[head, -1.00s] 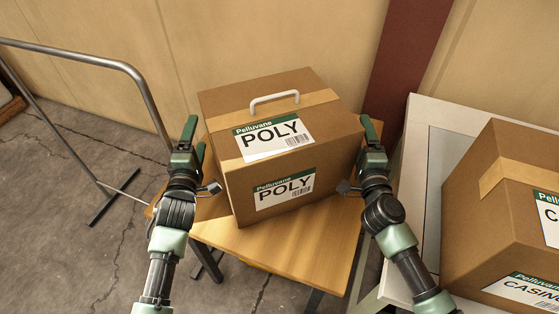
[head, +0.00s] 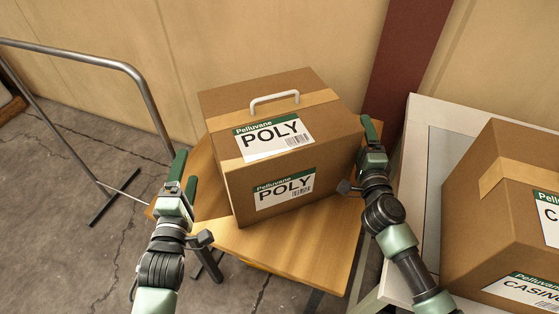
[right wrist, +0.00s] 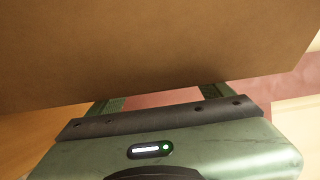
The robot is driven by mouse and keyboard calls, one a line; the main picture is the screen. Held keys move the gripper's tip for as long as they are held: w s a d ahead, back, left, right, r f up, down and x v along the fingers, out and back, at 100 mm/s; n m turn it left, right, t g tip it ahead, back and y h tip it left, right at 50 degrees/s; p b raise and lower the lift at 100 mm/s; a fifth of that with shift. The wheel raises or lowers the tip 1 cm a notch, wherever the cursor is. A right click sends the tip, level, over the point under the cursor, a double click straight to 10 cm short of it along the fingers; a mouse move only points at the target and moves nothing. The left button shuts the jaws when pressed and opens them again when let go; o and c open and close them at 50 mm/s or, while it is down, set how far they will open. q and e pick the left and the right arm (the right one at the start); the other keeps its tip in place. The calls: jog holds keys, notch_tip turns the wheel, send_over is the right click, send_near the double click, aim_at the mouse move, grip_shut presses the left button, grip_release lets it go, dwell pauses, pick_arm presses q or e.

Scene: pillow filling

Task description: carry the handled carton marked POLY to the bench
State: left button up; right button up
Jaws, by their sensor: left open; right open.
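The brown POLY carton (head: 228,173) sits on a small wooden table (head: 285,247) in the head view, with a white handle (head: 274,98) on its top and POLY labels on its top and front. My left gripper (head: 184,172) is open and empty, to the left of the carton and apart from it. My right gripper (head: 369,130) is beside the carton's right side; whether it touches cannot be told. In the right wrist view the carton's brown face (right wrist: 150,45) fills the top and hides part of the open fingers (right wrist: 165,95). The bench cannot be made out for certain.
A carton marked CASIN (head: 480,235) stands on a white-edged surface (head: 422,115) at right, close to my right arm. A metal tube rail (head: 100,52) stands at left. A wall is close behind the table. Cracked floor (head: 60,220) is free at lower left.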

jog(key=s, duration=1.2)
